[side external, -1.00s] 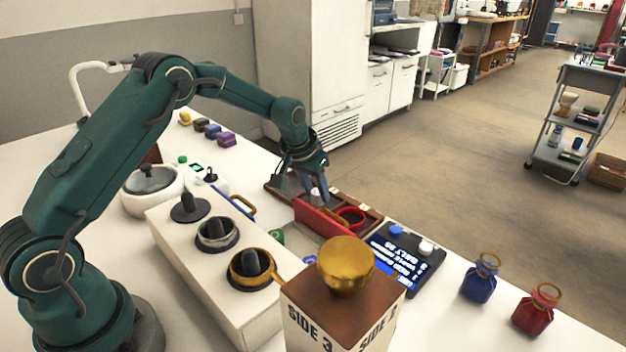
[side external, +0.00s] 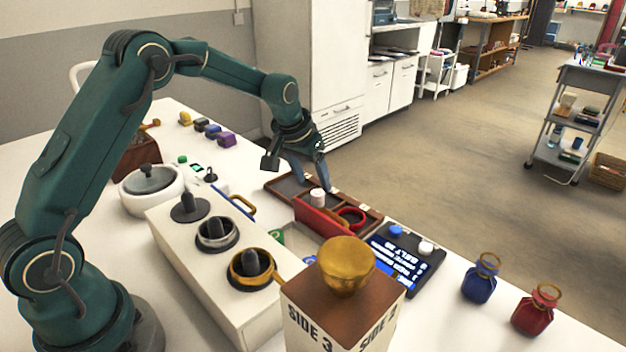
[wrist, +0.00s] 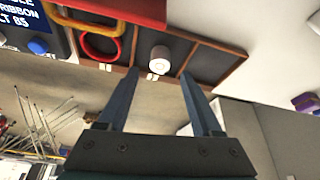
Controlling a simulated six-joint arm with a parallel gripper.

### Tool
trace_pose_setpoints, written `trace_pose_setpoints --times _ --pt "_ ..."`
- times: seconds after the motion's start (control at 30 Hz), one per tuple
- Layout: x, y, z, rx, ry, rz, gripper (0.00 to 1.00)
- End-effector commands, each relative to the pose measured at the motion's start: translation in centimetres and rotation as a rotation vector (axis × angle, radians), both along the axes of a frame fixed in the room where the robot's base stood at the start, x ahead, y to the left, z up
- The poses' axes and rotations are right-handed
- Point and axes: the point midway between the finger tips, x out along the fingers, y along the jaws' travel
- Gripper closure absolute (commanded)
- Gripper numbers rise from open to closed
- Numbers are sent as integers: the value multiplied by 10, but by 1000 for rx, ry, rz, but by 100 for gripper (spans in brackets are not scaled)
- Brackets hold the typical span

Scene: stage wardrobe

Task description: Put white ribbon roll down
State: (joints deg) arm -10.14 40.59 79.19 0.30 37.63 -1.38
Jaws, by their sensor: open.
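The white ribbon roll (side external: 317,197) stands upright in a compartment of the dark wooden divided tray (side external: 372,228). In the wrist view the roll (wrist: 159,57) shows its round top, between two dividers and apart from the fingers. My gripper (side external: 312,186) is open and empty above the tray, just over and behind the roll. In the wrist view the spread fingertips of my gripper (wrist: 159,74) lie to either side of the roll's line.
A red ring (side external: 351,217) lies in the neighbouring compartment, by a red panel (side external: 318,220). A dark display board (side external: 400,258) stands right of the tray. A white block with posts (side external: 205,262) and a box with a gold bowl (side external: 345,266) stand in front.

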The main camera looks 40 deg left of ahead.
Motion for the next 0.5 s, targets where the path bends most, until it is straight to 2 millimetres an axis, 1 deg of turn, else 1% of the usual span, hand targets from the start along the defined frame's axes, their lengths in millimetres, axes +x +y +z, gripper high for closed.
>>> trace_pose_setpoints --times 0.03,0.2,0.33,0.5 --pt "-3 -1 11 1 -5 0 34" --pt "-16 -3 41 1 -6 0 34" --pt "-23 -4 58 1 -3 0 34" --pt "-29 -6 70 1 -2 -1 34"
